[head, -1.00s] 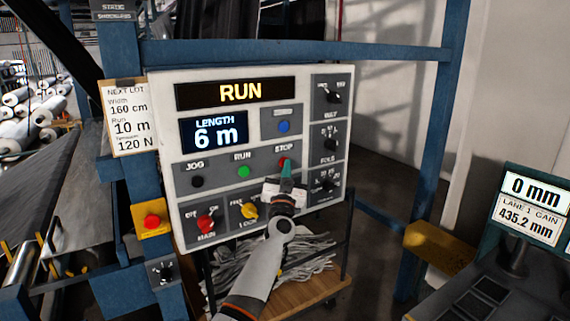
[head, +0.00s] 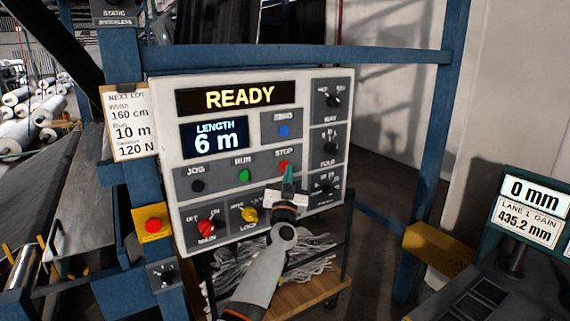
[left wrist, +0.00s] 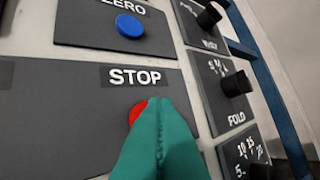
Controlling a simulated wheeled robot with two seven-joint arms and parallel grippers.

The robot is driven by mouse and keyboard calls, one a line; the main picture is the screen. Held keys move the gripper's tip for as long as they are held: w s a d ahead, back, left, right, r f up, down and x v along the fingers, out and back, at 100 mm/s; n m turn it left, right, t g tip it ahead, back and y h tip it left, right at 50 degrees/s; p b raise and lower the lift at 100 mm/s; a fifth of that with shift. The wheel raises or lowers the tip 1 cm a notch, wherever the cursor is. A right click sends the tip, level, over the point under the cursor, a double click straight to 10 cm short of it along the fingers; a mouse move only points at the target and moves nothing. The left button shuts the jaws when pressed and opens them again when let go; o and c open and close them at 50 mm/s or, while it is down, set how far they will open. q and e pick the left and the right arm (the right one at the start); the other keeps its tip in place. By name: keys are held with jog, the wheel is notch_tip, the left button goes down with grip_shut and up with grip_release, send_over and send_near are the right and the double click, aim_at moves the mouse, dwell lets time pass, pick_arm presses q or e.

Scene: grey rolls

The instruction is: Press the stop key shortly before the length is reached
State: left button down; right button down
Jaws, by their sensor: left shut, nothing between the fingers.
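The control panel (head: 222,170) fills the middle of the head view. Its upper display (head: 240,96) reads READY, and its length display (head: 215,139) reads 6 m. The red stop key (head: 284,165) is under the word STOP; it also shows in the left wrist view (left wrist: 136,112), partly hidden by my green fingertips. My left gripper (head: 288,175) is shut and empty, its tips at or just in front of the stop key. I cannot tell whether they touch it. A card (head: 126,122) reads NEXT LOT, width 160 cm, run 10 m, 120 N. My right gripper is not in view.
The green run key (head: 243,175), black jog key (head: 197,186) and blue zero key (head: 283,131) are nearby. Rotary knobs line the panel's right side. A red button on a yellow box (head: 153,224) is at left. A blue frame post (head: 434,150) stands right.

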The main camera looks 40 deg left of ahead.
pick_arm(q)
jog(key=shift+s+d, duration=0.1)
jog(key=shift+d, duration=0.1)
jog(key=d+p, duration=0.1)
jog(key=s+d+p, duration=0.1)
jog(key=d, duration=0.1)
jog(key=d+p, duration=0.1)
jog(key=p, duration=0.1)
jog(key=shift+s+d, duration=0.3)
jog(key=shift+s, duration=0.1)
dwell(0.4)
